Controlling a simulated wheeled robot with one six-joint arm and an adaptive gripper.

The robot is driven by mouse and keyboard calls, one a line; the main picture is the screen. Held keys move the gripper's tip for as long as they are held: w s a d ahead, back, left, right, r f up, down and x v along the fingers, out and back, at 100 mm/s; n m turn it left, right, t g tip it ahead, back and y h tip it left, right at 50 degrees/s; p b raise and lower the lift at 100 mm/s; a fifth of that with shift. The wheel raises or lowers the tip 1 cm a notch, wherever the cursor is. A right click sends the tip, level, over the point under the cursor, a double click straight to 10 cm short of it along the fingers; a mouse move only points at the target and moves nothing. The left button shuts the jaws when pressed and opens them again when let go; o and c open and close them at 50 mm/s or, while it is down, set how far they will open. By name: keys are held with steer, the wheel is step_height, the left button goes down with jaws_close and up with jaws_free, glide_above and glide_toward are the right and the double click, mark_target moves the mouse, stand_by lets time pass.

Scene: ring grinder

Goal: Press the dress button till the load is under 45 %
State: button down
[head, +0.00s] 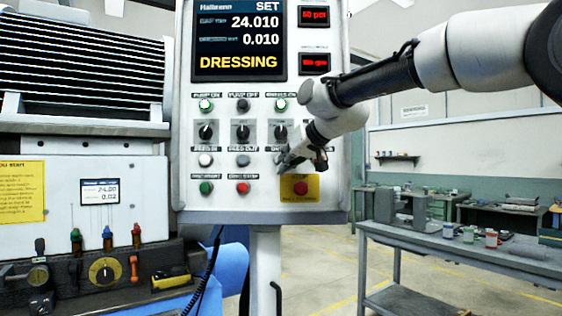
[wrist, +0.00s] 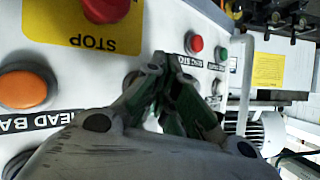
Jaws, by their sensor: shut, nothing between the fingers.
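The control panel (head: 222,216) stands upright, its screen (head: 238,40) reading "DRESSING" with 24.010 and 0.010. A small red display (head: 314,16) at the top right appears to read 50 or 60 pct; its first digit is unclear. My gripper (head: 282,168) is at the right end of the middle button row. It covers the button there, whose label is mostly hidden and seems to begin with D. In the wrist view my gripper (wrist: 158,75) has its fingers together, tips at the panel face. The dress button is not visible; I cannot tell whether it is pressed.
Beside the gripper are the red stop button (head: 300,188) on its yellow plate, a red button (head: 243,187) and a green one (head: 206,187). An orange button (wrist: 22,90) labelled "HEAD BA…" shows in the wrist view. A workbench (head: 460,243) stands right.

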steer(key=shift+s, duration=0.5)
steer(key=s, duration=0.5)
stand_by(0.8)
step_height(320, 180, down, 8)
steer(key=s+d+n+g+h, duration=0.1)
steer(key=s+d+g+h, duration=0.1)
steer(key=s, duration=0.1)
steer(key=s+d+f+m+g+h, duration=0.1)
steer(key=s+d+f, duration=0.3)
steer(key=d, duration=0.3)
steer(key=s+d+f+g+h, duration=0.1)
steer(key=s+d+f+h, duration=0.1)
steer(key=s+d+f, duration=0.4)
steer(key=s+d+f+m+g+h, duration=0.1)
steer(key=s+d+f, duration=0.2)
steer(key=d, duration=0.5)
steer(key=s+d+f+m+h, duration=0.1)
steer(key=s+d+f+m, duration=0.3)
steer(key=s+d, duration=0.8)
steer(key=shift+s+d+f+h, duration=0.3)
steer(key=shift+s+d+h, duration=0.1)
steer(key=shift+d, duration=0.3)
